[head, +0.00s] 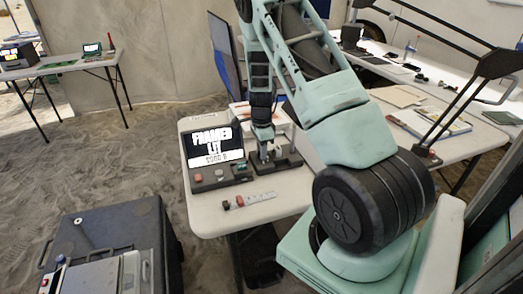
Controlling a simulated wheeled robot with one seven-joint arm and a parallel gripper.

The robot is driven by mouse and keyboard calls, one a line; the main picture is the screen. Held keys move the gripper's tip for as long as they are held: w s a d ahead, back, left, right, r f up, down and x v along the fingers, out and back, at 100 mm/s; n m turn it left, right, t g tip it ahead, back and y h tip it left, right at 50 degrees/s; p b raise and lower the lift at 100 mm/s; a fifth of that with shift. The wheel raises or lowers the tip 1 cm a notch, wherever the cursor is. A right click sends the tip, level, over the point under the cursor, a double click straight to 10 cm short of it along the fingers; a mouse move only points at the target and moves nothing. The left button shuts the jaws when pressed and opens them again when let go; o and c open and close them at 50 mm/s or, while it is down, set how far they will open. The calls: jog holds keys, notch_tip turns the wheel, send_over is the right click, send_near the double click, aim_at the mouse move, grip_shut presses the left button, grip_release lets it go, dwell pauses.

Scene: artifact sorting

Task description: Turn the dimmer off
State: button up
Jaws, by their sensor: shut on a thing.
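My gripper (264,154) points down over the near table, just right of the lit screen. It is shut on a small part at the top of a dark, low unit (287,160), which looks like the dimmer. The gripped part is mostly hidden by the fingers and too small to make out. The lit screen (212,142) reads "FRAMED", "LIT" and "COND B".
A strip with a red button (240,201) lies at the near table's front edge. A black case (105,235) stands at lower left. Another table (75,64) is far left. Sandy floor between is clear.

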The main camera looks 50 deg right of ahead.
jog(key=n, duration=0.7)
jog(key=shift+b, duration=0.3)
jog(key=n, duration=0.3)
jog(key=shift+n, duration=0.4)
jog(key=n, duration=0.3)
jog(key=shift+n, duration=0.3)
jog(key=n, duration=0.5)
jog(key=shift+r, duration=0.1)
jog(key=n+p, duration=0.1)
jog(key=n, duration=0.5)
jog(key=shift+p, duration=0.3)
jog(key=o, duration=1)
